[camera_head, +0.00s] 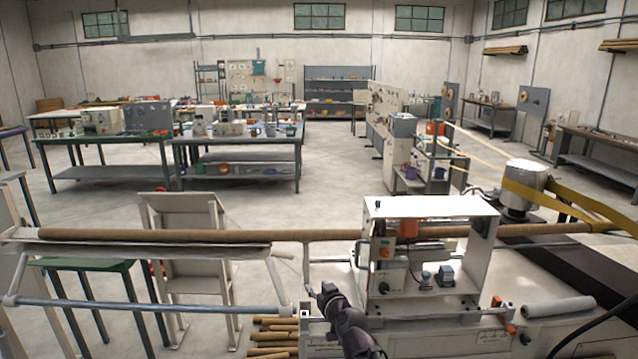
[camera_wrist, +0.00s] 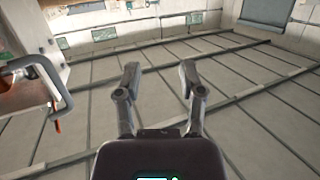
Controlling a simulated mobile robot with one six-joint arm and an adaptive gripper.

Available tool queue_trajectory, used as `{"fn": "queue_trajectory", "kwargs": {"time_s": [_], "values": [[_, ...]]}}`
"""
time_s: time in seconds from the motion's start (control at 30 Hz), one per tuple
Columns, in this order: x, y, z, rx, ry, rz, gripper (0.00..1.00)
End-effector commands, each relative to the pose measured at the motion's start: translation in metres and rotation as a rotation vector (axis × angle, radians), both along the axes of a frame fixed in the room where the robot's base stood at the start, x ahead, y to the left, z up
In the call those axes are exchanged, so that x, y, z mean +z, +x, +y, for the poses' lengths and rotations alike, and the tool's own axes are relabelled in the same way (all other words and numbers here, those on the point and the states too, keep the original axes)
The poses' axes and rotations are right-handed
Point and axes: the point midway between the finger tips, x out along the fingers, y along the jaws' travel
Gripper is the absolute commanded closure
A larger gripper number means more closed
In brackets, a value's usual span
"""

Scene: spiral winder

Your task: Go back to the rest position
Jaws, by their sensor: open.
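My gripper (camera_wrist: 158,82) shows in the wrist view with its two fingers spread apart and nothing between them. Behind the fingers is bare grey floor or wall, with dark seams. In the head view my dark arm (camera_head: 345,325) rises from the bottom edge, just in front of the spiral winder (camera_head: 430,208). The gripper's fingers cannot be made out clearly there. A long brown cardboard tube (camera_head: 200,236) runs across the winder from left to right.
A grey roll (camera_head: 557,307) lies at right. A bent handle (camera_wrist: 40,75) is left of my gripper. Open floor (camera_head: 330,180) lies beyond.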

Motion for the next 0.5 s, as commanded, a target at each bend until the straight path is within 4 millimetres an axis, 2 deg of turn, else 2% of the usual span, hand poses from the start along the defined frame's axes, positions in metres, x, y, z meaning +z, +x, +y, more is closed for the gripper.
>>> {"fn": "queue_trajectory", "kwargs": {"time_s": [0.27, 0.5], "values": [[-0.055, -0.033, -0.019, 0.1, -0.077, 0.317, 0.49], [-0.102, -0.073, -0.056, 0.078, -0.151, 0.645, 0.49]]}}
